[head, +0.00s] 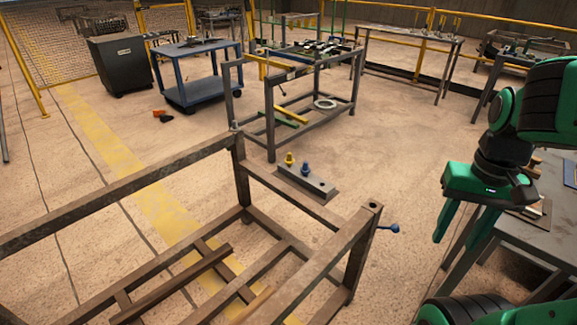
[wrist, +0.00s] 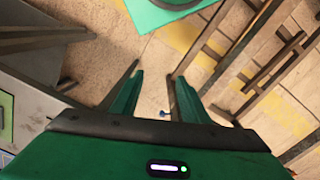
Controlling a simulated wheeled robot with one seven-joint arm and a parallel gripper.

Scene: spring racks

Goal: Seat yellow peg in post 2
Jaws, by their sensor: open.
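I cannot tell which post is number 2. My gripper (head: 460,238) is open and empty, pointing down, well to the right of the rack. In the wrist view, nothing is between my fingers (wrist: 159,80); the yellow peg is not seen there.
A blue-knobbed handle (head: 390,228) juts sideways from the corner post; its blue knob shows small in the wrist view (wrist: 162,114). A grey table (head: 545,230) stands at the right under my arm. A second rack (head: 310,100) and a blue cart (head: 195,75) stand behind.

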